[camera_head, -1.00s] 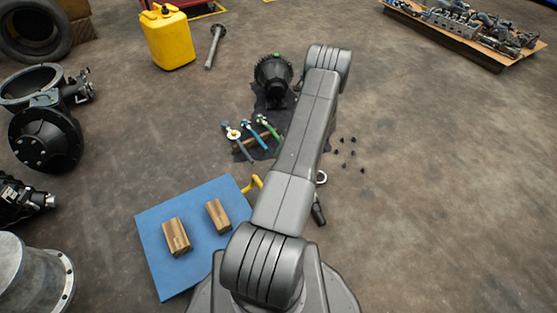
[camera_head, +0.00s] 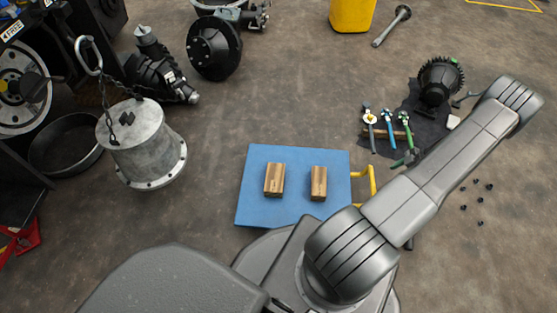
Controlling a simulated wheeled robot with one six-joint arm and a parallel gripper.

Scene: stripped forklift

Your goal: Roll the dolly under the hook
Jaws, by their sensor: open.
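A flat blue platform with a yellow handle (camera_head: 365,186), which looks like the dolly (camera_head: 247,205), rests low on the floor just in front of my base. Two wooden blocks (camera_head: 274,179) (camera_head: 318,183) lie on it, apart from each other. Its wheels are hidden. A grey metal hook (camera_head: 88,57) shows at the upper left, with a dark chain beside it running down to the top of a grey flanged drum (camera_head: 140,145). The platform is well to the right of the hook. My arm reaches to the upper right, and its gripper end is hidden behind it.
A dark round pan (camera_head: 65,160) and machine parts crowd the left side. A black housing (camera_head: 215,48) and a yellow can (camera_head: 351,14) stand at the back. Tools lie on a black cloth (camera_head: 431,122), with small bolts (camera_head: 477,197) right of my arm. The middle floor is clear.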

